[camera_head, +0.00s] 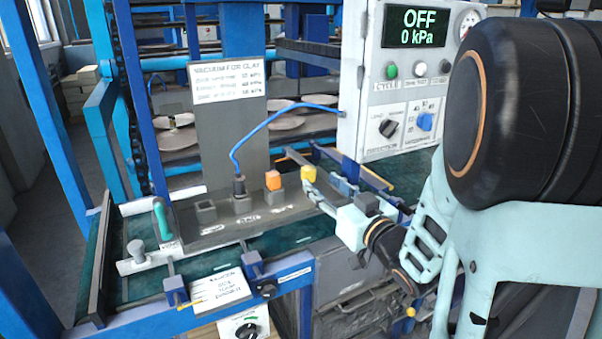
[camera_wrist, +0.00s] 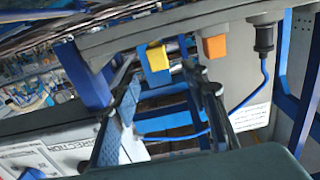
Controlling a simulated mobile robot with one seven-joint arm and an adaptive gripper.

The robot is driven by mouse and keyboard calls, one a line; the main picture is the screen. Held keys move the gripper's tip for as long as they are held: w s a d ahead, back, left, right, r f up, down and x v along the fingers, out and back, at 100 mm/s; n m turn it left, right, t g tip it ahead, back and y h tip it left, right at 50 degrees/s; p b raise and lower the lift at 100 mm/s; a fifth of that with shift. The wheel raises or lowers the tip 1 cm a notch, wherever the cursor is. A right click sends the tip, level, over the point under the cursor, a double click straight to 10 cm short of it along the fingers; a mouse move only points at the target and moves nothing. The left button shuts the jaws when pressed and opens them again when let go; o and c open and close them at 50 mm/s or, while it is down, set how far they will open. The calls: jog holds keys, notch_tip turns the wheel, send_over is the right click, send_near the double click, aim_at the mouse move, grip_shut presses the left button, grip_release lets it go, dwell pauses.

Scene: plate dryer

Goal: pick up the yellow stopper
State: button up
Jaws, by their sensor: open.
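The yellow stopper (camera_head: 308,174) stands at the right end of the grey manifold strip (camera_head: 255,217). In the wrist view the yellow stopper (camera_wrist: 157,58) shows between the tips of my two fingers, in a blue-sided holder. My gripper (camera_head: 318,190) comes in from the right, its fingers close to the stopper. In the wrist view my gripper (camera_wrist: 163,72) is open, one finger on each side, with nothing held. I cannot tell whether a finger touches the stopper. The stopper's lower part is hidden.
An orange stopper (camera_head: 273,180) stands just left of the yellow one. Further left are a black plug (camera_head: 239,187) with a blue hose and a grey socket (camera_head: 206,213). A control box (camera_head: 400,90) reading OFF, 0 kPa hangs above right. A green-handled lever (camera_head: 161,218) is at left.

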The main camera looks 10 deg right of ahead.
aim_at(311, 176)
jog(key=x, duration=0.5)
jog(key=f+x, duration=0.1)
jog(key=x, duration=0.2)
jog(key=shift+d, duration=0.1)
jog(key=shift+c, duration=0.6)
jog(key=c, duration=1)
